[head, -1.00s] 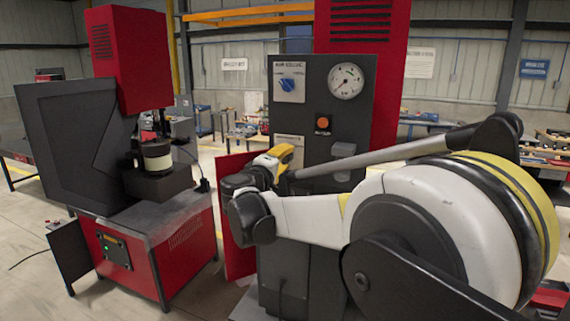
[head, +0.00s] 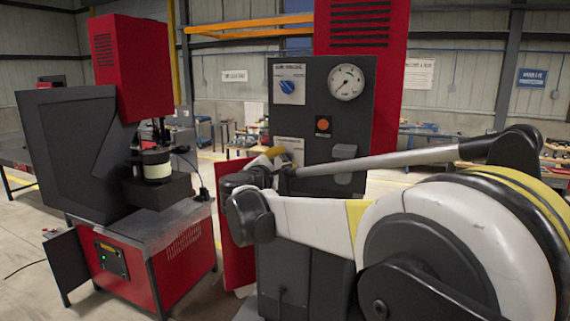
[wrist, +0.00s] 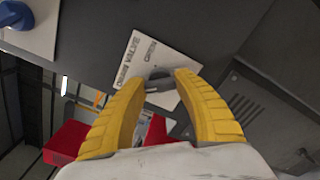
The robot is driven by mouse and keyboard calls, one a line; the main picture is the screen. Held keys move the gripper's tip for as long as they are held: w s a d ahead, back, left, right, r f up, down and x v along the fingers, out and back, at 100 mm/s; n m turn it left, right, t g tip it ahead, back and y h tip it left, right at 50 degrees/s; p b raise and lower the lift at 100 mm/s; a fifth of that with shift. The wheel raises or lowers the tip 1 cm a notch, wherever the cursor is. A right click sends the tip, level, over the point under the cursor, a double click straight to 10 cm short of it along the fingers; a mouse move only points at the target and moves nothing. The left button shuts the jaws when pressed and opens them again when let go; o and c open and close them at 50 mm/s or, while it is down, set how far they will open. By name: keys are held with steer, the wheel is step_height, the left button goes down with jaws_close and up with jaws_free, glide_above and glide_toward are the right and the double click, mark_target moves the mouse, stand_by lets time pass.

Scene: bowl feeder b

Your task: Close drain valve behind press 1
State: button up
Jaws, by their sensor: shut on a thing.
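My gripper (wrist: 160,84) is shut on a small dark grey valve handle (wrist: 159,74) between its yellow fingertips in the wrist view. The handle sits in front of a white placard (wrist: 150,55) on a dark panel; its lettering seems to include "VALVE". In the head view my gripper (head: 277,152) reaches the dark grey cabinet (head: 350,122) at the left part of its face, beside a pale label plate (head: 290,148). The handle is hidden there by my gripper and arm. The handle's exact angle is hard to tell.
The cabinet also carries a blue knob (head: 287,87), a gauge (head: 346,82) and an orange button (head: 323,124). A red and black press (head: 130,65) stands at the left. Open floor lies between it and the cabinet. Workbenches line the back.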

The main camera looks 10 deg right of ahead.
steer(key=shift+n, duration=0.7)
steer(key=shift+r, duration=0.1)
steer(key=o, duration=1.2)
steer(key=shift+c, duration=0.2)
steer(key=v, duration=1.2)
steer(key=shift+d, duration=0.1)
